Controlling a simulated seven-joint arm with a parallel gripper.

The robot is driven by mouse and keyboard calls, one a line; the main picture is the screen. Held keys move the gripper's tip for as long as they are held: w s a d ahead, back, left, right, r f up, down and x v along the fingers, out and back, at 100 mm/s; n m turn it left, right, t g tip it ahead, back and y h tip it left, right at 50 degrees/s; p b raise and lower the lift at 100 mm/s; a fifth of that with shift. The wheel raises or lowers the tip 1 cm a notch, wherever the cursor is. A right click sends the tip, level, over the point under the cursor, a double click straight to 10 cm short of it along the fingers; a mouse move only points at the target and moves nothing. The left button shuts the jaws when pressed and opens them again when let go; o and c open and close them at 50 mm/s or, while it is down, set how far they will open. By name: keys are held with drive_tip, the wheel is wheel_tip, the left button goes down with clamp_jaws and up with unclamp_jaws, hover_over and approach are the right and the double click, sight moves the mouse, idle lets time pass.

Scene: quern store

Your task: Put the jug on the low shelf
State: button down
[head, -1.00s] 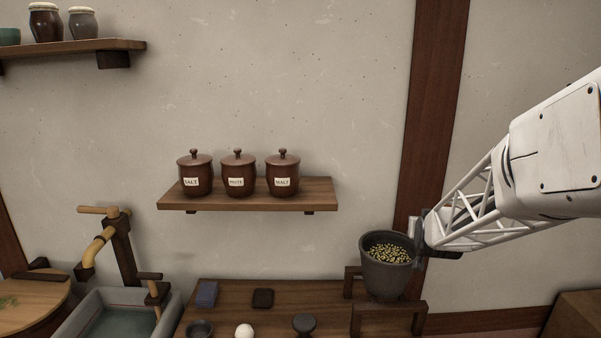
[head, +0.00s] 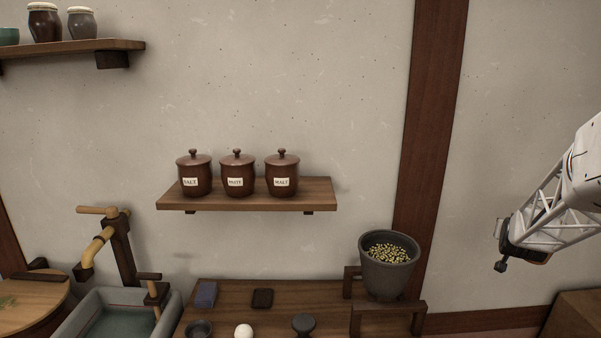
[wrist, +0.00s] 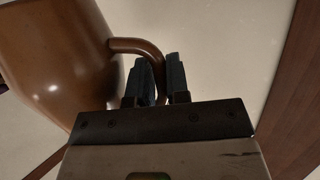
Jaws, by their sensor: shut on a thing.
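A glossy brown jug (wrist: 55,60) fills the left of the wrist view, with only part of its body showing. Its curved handle (wrist: 135,46) runs between the two dark fingers of my gripper (wrist: 160,76), which is shut on it. In the head view my gripper (head: 501,262) is at the right, in front of the bare wall, and I cannot make out the jug there. The lower of the two wall shelves (head: 325,194) is left of my gripper and higher in the picture. Three lidded brown jars (head: 237,178) stand on it, left to middle.
A dark pot of grain (head: 385,272) stands on a wooden stand (head: 390,318) between my gripper and the bench (head: 325,295). A higher shelf (head: 75,50) with pots is at upper left, a basin (head: 170,312) at lower left. The shelf's right end is bare.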

drive_tip(key=s+d+m+h, duration=0.1)
drive_tip(key=s+d, duration=0.1)
drive_tip(key=d, duration=0.5)
drive_tip(key=s+d+g, duration=0.1)
drive_tip(key=s+d, duration=0.2)
drive_tip(key=d, duration=0.3)
drive_tip(key=shift+d+f+m+h, duration=0.4)
drive_tip(key=shift+f, duration=0.05)
drive_tip(key=w+a+r+n+t+y, duration=0.1)
drive_tip(key=w+a+r+n+y, duration=0.4)
drive_tip(key=a, duration=0.6)
drive_tip(key=w+a+r+n+t+y, duration=0.1)
drive_tip(key=w+a+r+y, duration=0.1)
drive_tip(key=w+a+r, duration=0.65)
drive_tip(key=w+a+r+n+t+y, duration=0.1)
drive_tip(key=w+a+r+n+y, duration=0.25)
drive_tip(key=a, duration=0.95)
drive_tip(key=s+a+r+n+g+y, duration=0.2)
drive_tip(key=s+a+n+g+y, duration=0.1)
drive_tip(key=a, duration=1)
drive_tip(key=s+a+r+n+g+y, duration=0.2)
drive_tip(key=s+a+n+g+y, duration=0.1)
drive_tip(key=a, duration=1)
drive_tip(key=s+a+r+n+g+y, duration=0.2)
drive_tip(key=a+n+y, duration=0.3)
drive_tip(key=a, duration=0.8)
drive_tip(key=shift+s+r+n+g, duration=0.4)
drive_tip(key=shift+s+r+n, duration=0.1)
drive_tip(key=shift+s+n, duration=0.15)
